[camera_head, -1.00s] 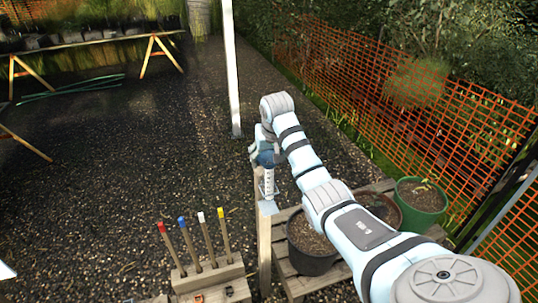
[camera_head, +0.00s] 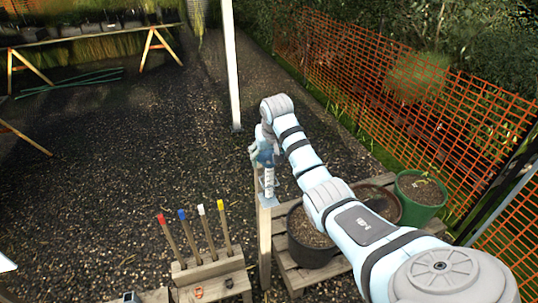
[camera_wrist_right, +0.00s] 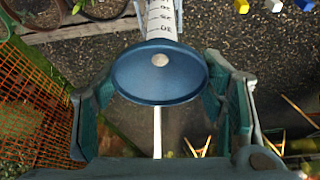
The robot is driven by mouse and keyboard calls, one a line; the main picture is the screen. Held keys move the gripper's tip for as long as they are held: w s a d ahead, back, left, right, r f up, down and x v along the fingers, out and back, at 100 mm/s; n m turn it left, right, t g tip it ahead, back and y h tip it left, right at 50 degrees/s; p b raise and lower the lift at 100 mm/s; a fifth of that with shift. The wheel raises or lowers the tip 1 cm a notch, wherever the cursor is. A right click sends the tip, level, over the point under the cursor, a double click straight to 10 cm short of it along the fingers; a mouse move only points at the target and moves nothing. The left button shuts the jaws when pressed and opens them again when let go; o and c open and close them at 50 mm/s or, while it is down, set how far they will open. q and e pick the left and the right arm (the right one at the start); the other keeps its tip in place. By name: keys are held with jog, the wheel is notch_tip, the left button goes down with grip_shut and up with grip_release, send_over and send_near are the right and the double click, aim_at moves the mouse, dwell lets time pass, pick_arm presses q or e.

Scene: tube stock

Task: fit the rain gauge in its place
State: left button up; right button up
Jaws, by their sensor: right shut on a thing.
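The rain gauge is a clear tube with black scale marks (camera_head: 269,184) and a round blue top (camera_wrist_right: 160,85). My right gripper (camera_head: 264,158) is shut on the gauge near its top, with a finger on each side of the blue top in the right wrist view. The gauge hangs about upright over the top of a wooden post (camera_head: 264,245), where a pale bracket (camera_head: 268,203) sits. The tube's lower end is at the bracket; I cannot tell whether it is inside it.
A pallet bench (camera_head: 292,277) right of the post carries a black pot (camera_head: 312,252), a brown pot and a green pot (camera_head: 420,198). A wooden rack (camera_head: 212,278) with several colour-tipped stakes stands left of the post. Orange mesh fence (camera_head: 420,105) runs along the right.

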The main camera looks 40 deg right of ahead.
jog(key=shift+f, duration=0.1)
jog(key=shift+f, duration=1.5)
jog(key=o, duration=1.7)
jog(key=shift+o, duration=0.2)
jog(key=v, duration=0.7)
jog(key=shift+s+r, duration=0.15)
jog(key=shift+r, duration=0.1)
